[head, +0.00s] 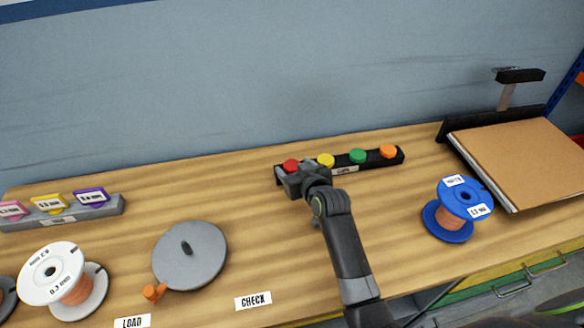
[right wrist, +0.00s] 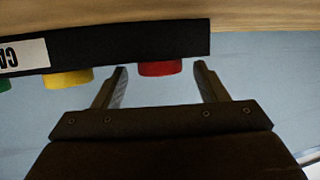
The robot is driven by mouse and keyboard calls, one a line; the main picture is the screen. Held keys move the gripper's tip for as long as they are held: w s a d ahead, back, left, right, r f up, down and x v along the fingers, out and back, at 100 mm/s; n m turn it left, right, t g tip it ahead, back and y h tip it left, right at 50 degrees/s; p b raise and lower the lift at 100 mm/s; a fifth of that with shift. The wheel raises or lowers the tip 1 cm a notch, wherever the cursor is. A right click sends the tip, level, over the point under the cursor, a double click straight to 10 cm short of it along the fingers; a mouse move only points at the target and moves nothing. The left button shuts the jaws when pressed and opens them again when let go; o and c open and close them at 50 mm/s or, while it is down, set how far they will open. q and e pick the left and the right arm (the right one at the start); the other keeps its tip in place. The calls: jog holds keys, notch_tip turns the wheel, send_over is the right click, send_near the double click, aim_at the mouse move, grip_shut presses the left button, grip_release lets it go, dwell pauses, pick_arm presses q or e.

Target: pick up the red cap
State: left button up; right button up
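The red cap (head: 291,165) sits at the left end of a black rack (head: 370,164) in the head view. The red cap (right wrist: 160,68) also shows in the right wrist view, between the two open fingers and apart from both. My right gripper (right wrist: 162,84) is open and empty at the cap. In the head view my right gripper (head: 292,178) is just in front of the rack's left end, and its fingers are hard to make out. My left gripper is not in view.
A yellow cap (head: 326,160), a green cap (head: 357,156) and an orange cap (head: 388,151) sit along the same rack. A blue spool (head: 452,222) stands to the right. A grey disc (head: 190,256) and white spool (head: 52,274) are at left.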

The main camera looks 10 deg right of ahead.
jog(key=c, duration=0.9)
